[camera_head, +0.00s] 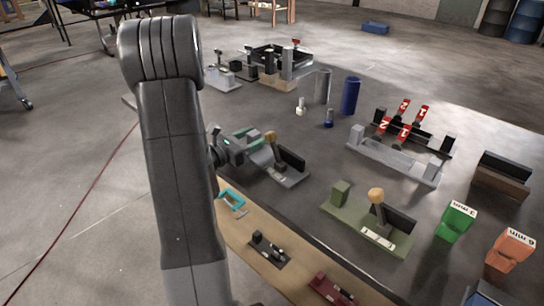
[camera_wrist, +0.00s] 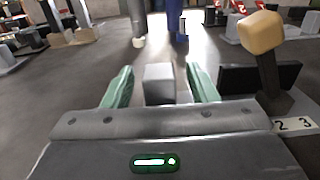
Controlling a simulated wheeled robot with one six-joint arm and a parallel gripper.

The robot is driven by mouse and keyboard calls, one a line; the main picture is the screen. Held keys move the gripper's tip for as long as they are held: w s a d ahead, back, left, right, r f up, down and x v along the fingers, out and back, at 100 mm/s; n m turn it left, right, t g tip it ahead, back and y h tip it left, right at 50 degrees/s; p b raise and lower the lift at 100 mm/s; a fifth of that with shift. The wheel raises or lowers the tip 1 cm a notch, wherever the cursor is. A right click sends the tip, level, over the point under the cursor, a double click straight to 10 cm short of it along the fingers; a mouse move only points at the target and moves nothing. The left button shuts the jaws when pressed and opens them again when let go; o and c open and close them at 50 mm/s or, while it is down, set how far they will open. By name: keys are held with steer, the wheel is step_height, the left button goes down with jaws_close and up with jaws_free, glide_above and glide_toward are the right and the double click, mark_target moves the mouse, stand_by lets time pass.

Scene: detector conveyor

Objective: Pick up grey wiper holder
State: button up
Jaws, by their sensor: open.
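The grey wiper holder (camera_head: 291,178) stands on the surface in the middle of the head view, with a dark upright plate and a tan-knobbed lever on a grey base. In the wrist view its tan knob (camera_wrist: 262,33) and dark plate are at the right, near a label with the numbers 2 and 3. My gripper (camera_head: 250,141) reaches in from the left beside the holder. In the wrist view its green fingers (camera_wrist: 158,78) are open, with a grey block (camera_wrist: 159,84) showing between them. I cannot tell whether they touch it. My arm hides part of the left side.
A similar green holder (camera_head: 349,222) stands to the front right. Dark blue (camera_head: 350,96) and grey (camera_head: 322,86) cylinders stand behind. A grey rack with red numbered tags (camera_head: 395,163) is at the right, with green (camera_head: 456,221) and orange (camera_head: 509,249) blocks nearer. A teal frame (camera_head: 231,199) lies in front.

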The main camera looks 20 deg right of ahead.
steer(key=shift+w+d, duration=0.15)
steer(key=shift+d, duration=0.25)
jaws_close()
stand_by(1.2)
